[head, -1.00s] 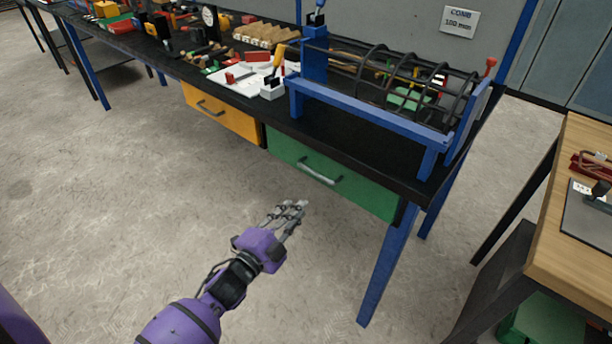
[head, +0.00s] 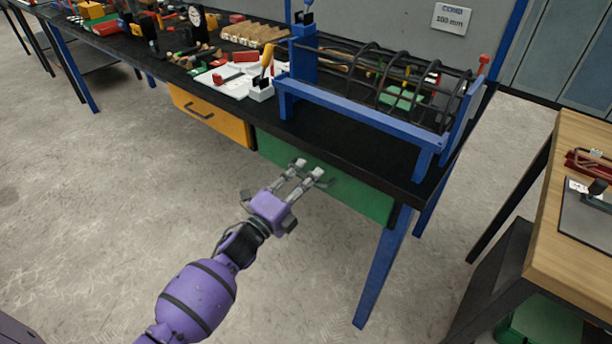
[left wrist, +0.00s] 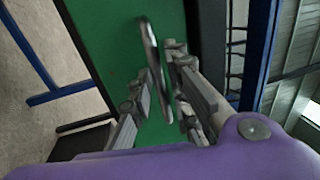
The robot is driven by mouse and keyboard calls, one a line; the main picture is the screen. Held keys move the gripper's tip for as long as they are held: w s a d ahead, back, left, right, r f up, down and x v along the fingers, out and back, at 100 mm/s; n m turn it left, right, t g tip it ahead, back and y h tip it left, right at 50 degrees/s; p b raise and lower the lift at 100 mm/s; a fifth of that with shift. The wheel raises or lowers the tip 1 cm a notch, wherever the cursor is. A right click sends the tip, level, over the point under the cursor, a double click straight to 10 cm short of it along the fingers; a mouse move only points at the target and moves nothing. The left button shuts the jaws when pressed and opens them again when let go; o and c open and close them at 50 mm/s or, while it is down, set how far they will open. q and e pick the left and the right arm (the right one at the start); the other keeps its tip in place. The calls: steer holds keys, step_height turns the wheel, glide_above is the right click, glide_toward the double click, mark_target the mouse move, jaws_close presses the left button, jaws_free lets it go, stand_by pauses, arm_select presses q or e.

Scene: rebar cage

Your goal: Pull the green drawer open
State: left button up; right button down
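The green drawer (head: 362,197) sits under the front edge of the black workbench and looks shut. It fills the middle of the left wrist view (left wrist: 110,45). Its metal bar handle (left wrist: 153,55) stands out from the drawer front and is largely hidden by the fingers in the head view. My left gripper (head: 309,169) is at the drawer front with its fingers apart. In the left wrist view the fingers (left wrist: 158,92) lie on either side of the handle, with gaps showing, so it is not clamped. My right gripper is in neither view.
An orange drawer (head: 211,117) sits left of the green one. A blue frame with a rebar cage (head: 405,85) stands on the bench above. A blue bench leg (head: 382,270) is right of the drawer. A wooden table (head: 570,230) stands at right. The floor in front is clear.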

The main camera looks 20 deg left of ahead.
arm_select(q)
steer(key=shift+w, duration=0.1)
jaws_close()
stand_by(0.3)
